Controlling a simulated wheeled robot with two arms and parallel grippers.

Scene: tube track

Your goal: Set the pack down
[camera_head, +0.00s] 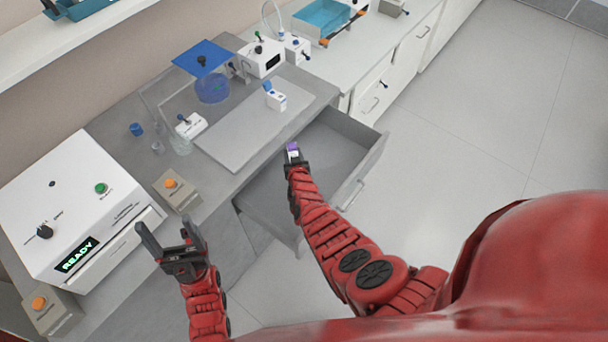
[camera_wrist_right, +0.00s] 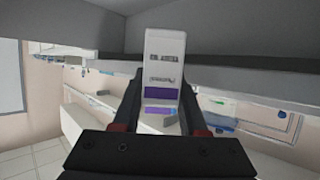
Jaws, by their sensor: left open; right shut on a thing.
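The pack is a small white box with purple bands and printed labels. It fills the middle of the right wrist view (camera_wrist_right: 165,65), and its purple end shows in the head view (camera_head: 293,147). My right gripper (camera_head: 294,157) is shut on it, near the open grey drawer (camera_head: 368,172) below the counter's front edge. In the wrist view the two dark fingers (camera_wrist_right: 163,112) stand on either side of the pack. My left gripper (camera_head: 166,234) is open and empty, near the counter's front edge beside the white machine.
A white machine (camera_head: 75,210) with a lit "READY" display stands on the left. A grey board (camera_head: 235,140) on the counter holds a white and blue box (camera_head: 275,97). Boxes with orange buttons (camera_head: 176,190) and glassware stand nearby. The drawer's visible floor looks bare.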

